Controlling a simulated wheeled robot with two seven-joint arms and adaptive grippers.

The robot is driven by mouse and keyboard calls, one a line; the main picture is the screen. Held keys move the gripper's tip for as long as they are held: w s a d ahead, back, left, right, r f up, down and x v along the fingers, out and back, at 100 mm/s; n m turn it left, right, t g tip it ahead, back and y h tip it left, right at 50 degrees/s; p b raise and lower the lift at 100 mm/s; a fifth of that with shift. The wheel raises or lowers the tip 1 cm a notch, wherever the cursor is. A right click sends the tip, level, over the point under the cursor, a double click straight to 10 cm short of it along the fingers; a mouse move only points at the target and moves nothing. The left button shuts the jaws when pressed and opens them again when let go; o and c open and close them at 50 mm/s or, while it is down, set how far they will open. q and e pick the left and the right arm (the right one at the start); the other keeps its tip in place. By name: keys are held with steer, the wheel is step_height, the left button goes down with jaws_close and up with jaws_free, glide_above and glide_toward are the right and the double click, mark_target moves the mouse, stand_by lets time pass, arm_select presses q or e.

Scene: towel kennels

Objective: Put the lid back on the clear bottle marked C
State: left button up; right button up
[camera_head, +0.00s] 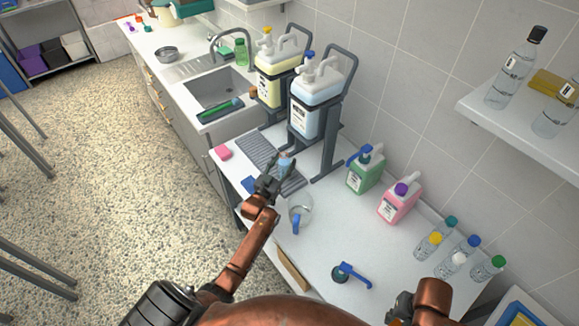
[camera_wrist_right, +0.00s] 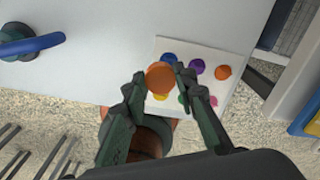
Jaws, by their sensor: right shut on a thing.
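My right gripper (camera_wrist_right: 160,82) is shut on a round orange-brown lid (camera_wrist_right: 160,75), held above the table's edge in the right wrist view. In the head view my right gripper (camera_head: 400,308) is partly seen at the lower edge. Two larger clear bottles (camera_head: 512,75) stand on the wall shelf; no C can be made out. My left gripper (camera_head: 275,172) is open near the drip tray, with a light blue patch behind its fingers.
A blue-levered pump head (camera_head: 342,273) lies on the table. Green (camera_head: 366,172) and pink (camera_head: 400,203) canisters stand by the wall. A white board (camera_wrist_right: 205,62) bears several coloured discs.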

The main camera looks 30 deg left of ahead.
mark_target(282, 159)
arm_select(q)
steer(key=c, duration=1)
steer(key=shift+r, duration=0.2)
steer(key=shift+r, duration=0.2)
arm_select(e)
steer(key=shift+r, duration=0.1)
arm_select(q)
step_height(282, 159, up, 3)
steer(key=shift+f, duration=0.1)
arm_select(e)
steer(key=shift+r, duration=0.15)
steer(key=shift+r+p, duration=0.75)
steer(key=shift+p, duration=0.15)
steer(key=shift+r, duration=0.25)
arm_select(q)
steer(key=s+d+r, duration=0.2)
steer(key=s+r, duration=0.1)
steer(key=s, duration=0.1)
steer(key=s+d+r, duration=0.2)
steer(key=s+r, duration=0.1)
steer(key=s, duration=0.1)
steer(key=s+d+r, duration=0.2)
steer(key=s+r, duration=0.1)
steer(key=s, duration=0.1)
steer(key=shift+s+r, duration=0.25)
steer(key=shift+s, duration=0.05)
